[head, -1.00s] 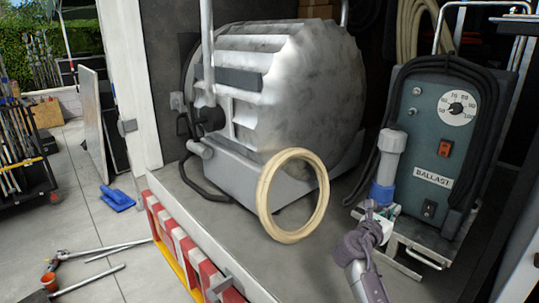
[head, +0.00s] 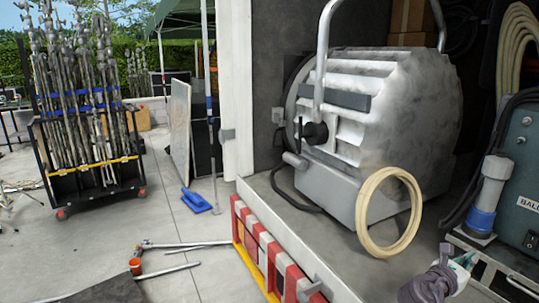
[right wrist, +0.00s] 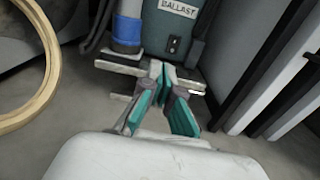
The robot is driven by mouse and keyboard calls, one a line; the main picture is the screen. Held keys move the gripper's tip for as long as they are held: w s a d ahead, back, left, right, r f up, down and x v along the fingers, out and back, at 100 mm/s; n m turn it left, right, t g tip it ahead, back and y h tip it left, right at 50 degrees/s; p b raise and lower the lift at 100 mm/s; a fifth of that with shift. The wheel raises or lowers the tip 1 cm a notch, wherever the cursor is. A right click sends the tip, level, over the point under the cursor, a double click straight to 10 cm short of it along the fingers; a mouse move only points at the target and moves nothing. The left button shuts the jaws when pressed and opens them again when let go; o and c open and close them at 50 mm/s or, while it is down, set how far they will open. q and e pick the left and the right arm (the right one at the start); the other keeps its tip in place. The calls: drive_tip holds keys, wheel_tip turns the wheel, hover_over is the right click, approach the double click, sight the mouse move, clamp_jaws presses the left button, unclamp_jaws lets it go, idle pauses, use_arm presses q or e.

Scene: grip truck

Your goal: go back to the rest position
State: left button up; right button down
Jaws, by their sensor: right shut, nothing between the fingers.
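My right gripper (head: 462,262) is at the lower right of the head view, in front of the ballast unit (head: 520,180) and to the right of the coiled cream ring (head: 368,215). In the right wrist view the gripper (right wrist: 163,72) has its green-padded fingers together at the tips, with nothing between them. It is in front of the metal foot bars below the BALLAST label. The ring also shows at the left of that view (right wrist: 48,80). My left gripper is not in view.
A large grey lamp (head: 385,110) stands on the truck bed (head: 290,222) behind the ring. A blue-collared connector (head: 487,195) is beside the ballast. A cart of stands (head: 90,165) is at the left. Poles (head: 185,246) and a blue dustpan (head: 196,201) lie on the open floor.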

drive_tip(key=s+a+f+m+g+y, duration=0.1)
drive_tip(key=s+a+f+m+y, duration=0.3)
drive_tip(key=s+a+f+m, duration=0.35)
drive_tip(key=s+a+f+m+g+y, duration=0.1)
drive_tip(key=s+a+f+m+y, duration=0.45)
drive_tip(key=s+f, duration=0.45)
drive_tip(key=s+a+f+m+g+y, duration=0.3)
drive_tip(key=s+a+m+y, duration=0.4)
drive_tip(key=s+a, duration=0.9)
wheel_tip(320, 180, down, 27)
drive_tip(key=s+m+g, duration=0.1)
drive_tip(key=s, duration=0.2)
drive_tip(key=s+d+f, duration=0.2)
drive_tip(key=s+f, duration=0.5)
drive_tip(key=s, duration=0.1)
drive_tip(key=s+d+f+g, duration=0.1)
drive_tip(key=s+f, duration=0.6)
drive_tip(key=f, duration=0.1)
drive_tip(key=shift+s+d+h, duration=0.35)
drive_tip(key=shift+s, duration=0.05)
